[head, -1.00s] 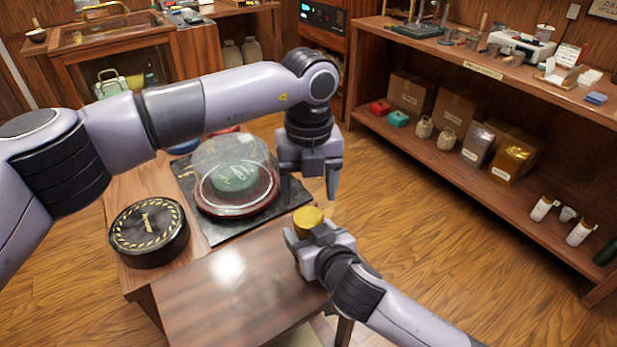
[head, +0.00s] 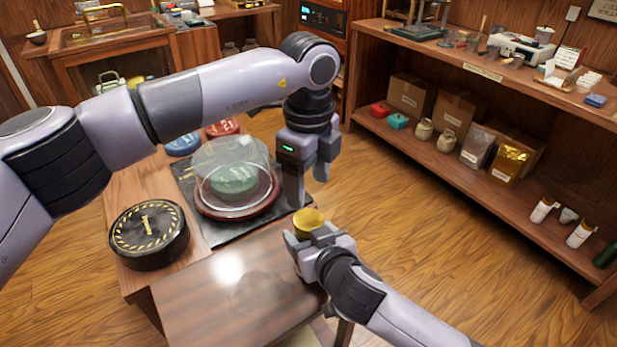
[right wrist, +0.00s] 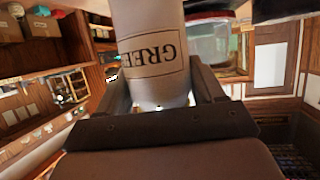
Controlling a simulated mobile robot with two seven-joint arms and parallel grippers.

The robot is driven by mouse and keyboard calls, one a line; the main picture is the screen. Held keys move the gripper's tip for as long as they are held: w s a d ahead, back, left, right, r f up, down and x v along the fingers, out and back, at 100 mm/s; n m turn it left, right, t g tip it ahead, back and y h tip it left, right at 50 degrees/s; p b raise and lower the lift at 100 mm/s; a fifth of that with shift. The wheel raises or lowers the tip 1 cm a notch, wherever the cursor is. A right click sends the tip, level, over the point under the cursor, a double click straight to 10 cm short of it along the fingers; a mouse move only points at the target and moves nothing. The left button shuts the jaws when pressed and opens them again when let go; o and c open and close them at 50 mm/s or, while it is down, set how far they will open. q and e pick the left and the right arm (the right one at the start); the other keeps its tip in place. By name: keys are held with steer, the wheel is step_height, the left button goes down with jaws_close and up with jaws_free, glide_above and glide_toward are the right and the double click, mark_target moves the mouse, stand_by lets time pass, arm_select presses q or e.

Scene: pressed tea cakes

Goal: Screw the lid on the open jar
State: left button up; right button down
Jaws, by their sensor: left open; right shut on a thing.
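My right gripper (head: 318,248) is shut on a pale jar (right wrist: 152,50), whose printed label shows between the fingers in the right wrist view. In the head view the gripper mostly hides the jar's body. A round gold lid (head: 309,219) shows at the jar's top, above the right fingers. I cannot tell how tightly it sits there. My left gripper (head: 308,188) is open and empty just above the gold lid, its fingers pointing down. It looks apart from the lid.
A glass dome (head: 232,160) over a green cake stands on a dark slate left of the grippers. A black round tin (head: 149,233) stands further left. The brown tabletop (head: 225,300) in front is clear. A loaded shelf (head: 480,175) is at right.

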mark_target(309, 219)
arm_select(q)
steer(key=shift+f, duration=4)
steer(key=shift+c, duration=0.3)
steer(key=c, duration=0.8)
steer(key=m, duration=0.6)
steer(key=shift+c, duration=0.2)
steer(key=m, duration=0.7)
steer(key=o, duration=1.2)
steer(key=shift+c, duration=0.2)
